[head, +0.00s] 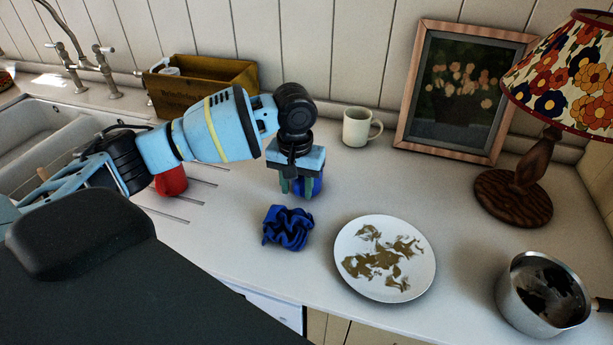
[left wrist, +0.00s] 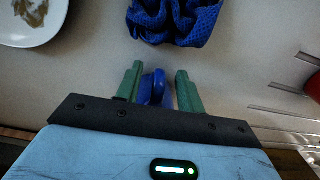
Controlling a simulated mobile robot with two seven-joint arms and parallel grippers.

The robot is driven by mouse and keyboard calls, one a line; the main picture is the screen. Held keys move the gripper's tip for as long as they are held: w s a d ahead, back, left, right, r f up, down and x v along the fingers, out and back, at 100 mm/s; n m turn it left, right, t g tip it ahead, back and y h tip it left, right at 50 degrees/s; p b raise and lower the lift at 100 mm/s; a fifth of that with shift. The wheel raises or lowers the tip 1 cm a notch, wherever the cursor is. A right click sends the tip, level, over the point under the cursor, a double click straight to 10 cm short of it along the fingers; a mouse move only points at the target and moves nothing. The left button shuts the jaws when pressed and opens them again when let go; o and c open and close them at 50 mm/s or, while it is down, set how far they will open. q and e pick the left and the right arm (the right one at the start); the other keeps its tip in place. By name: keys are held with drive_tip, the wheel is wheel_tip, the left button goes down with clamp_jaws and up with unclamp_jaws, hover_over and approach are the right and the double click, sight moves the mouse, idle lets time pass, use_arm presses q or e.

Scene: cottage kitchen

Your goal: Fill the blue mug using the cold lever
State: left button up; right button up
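The blue mug (head: 318,187) stands on the counter, mostly hidden behind my left gripper (head: 297,188) in the head view. In the left wrist view, the gripper's green fingers (left wrist: 160,92) point down with the mug's blue handle part (left wrist: 157,86) between them. The fingers are apart, with small gaps beside the blue part; no firm grip shows. The tap (head: 74,45) stands behind the sink at the far left, with cross-shaped levers on both sides, one being the near right lever (head: 106,62). Which lever is cold cannot be told. My right gripper is not in view.
A crumpled blue cloth (head: 288,227) lies just in front of the mug. A soiled plate (head: 385,258), a pan (head: 543,293), a cream mug (head: 358,127), and a red mug (head: 171,182) are also on the counter. A wooden box (head: 205,85) stands between sink and gripper.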

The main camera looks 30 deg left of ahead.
use_arm(q)
drive_tip(key=shift+w+f, duration=0.1)
drive_tip(key=shift+f, duration=1.45)
clamp_jaws()
drive_tip(key=shift+r, duration=0.1)
